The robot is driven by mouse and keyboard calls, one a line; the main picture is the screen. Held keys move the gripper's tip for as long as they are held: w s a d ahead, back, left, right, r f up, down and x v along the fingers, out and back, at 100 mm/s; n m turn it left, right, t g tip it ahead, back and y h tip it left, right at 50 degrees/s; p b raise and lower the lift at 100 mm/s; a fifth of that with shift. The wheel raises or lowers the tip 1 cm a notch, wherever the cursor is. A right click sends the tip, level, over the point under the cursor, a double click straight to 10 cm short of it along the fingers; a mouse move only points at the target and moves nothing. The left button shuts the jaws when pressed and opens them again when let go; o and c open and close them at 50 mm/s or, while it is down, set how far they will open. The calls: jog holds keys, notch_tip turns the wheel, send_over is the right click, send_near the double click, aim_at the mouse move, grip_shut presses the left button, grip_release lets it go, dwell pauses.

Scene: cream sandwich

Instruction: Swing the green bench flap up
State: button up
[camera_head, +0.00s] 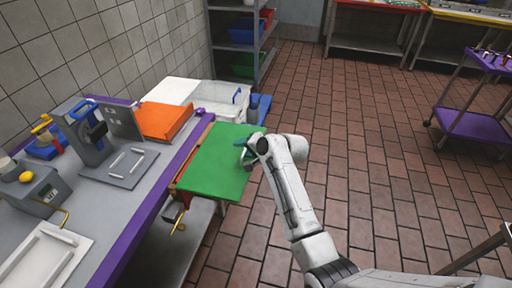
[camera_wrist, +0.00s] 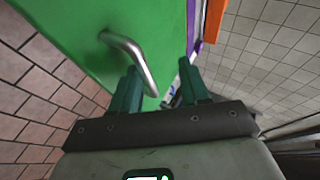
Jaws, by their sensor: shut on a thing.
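The green bench flap (camera_head: 213,165) sticks out from the right side of the bench, about level with its top as far as I can tell. It also fills the upper left of the wrist view (camera_wrist: 75,25). A bent metal handle (camera_wrist: 128,50) is fixed to the flap. My gripper (camera_head: 244,149) is at the flap's right edge, and its dark green fingers (camera_wrist: 160,70) stand on either side of the handle's lower end. It is shut on the handle. The exact contact is partly hidden.
The grey bench (camera_head: 120,205) with a purple edge holds a orange box (camera_head: 165,121), a clear bin (camera_head: 228,98) and a blue-and-grey device (camera_head: 88,130). A brass-coloured catch (camera_head: 179,222) hangs below the flap. Tiled floor to the right is clear up to a purple cart (camera_head: 472,125).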

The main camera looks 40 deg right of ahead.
jog(key=v, duration=1)
jog(key=shift+b, duration=0.3)
